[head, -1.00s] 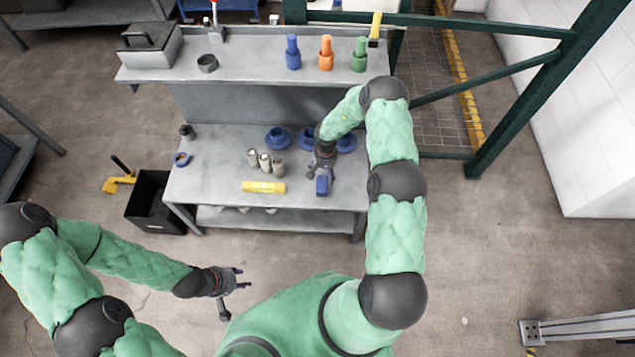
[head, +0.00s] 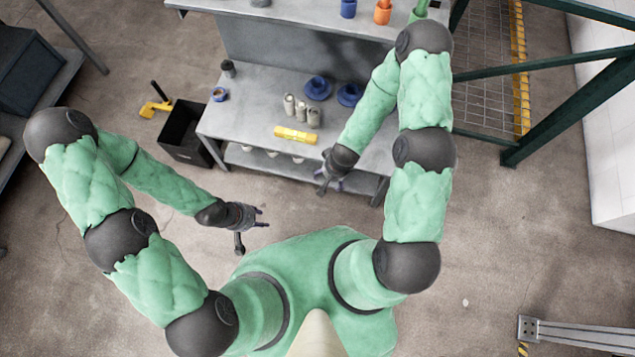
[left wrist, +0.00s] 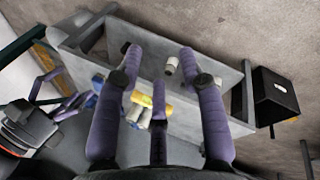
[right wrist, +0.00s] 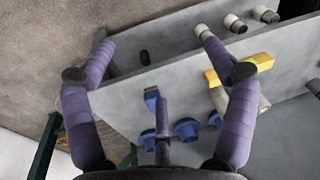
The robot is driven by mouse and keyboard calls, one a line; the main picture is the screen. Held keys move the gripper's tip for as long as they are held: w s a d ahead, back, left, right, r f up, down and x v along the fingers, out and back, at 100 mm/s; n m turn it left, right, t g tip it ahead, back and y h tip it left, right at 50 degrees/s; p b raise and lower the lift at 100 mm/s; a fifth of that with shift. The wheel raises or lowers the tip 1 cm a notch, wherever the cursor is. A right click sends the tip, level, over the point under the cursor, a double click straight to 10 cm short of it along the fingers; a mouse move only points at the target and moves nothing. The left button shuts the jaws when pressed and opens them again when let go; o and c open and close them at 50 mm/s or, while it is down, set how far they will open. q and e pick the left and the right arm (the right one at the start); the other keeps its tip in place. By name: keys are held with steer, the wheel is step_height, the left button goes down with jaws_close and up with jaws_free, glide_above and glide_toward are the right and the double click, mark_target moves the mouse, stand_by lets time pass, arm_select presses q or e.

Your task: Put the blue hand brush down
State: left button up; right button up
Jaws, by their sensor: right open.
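The blue hand brush (right wrist: 152,98) lies on the grey workbench (right wrist: 185,72) in the right wrist view, near the bench's edge. In the head view my right forearm seems to cover it. My right gripper (head: 325,187) is open and empty, in front of the bench's front edge. In its wrist view the fingers (right wrist: 152,58) are spread wide, apart from the brush. My left gripper (head: 260,218) is open and empty over the floor in front of the bench. Its spread fingers show in the left wrist view (left wrist: 158,50).
A green frame (head: 540,135) rises on the right.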

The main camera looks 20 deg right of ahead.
steer(key=s+a+r+g+y, duration=0.1)
steer(key=s+a+r+y, duration=0.1)
steer(key=s+a, duration=0.5)
steer(key=shift+s+a+r+n+y, duration=0.15)
steer(key=shift+s+r+n+y, duration=0.2)
steer(key=shift+s+r, duration=0.45)
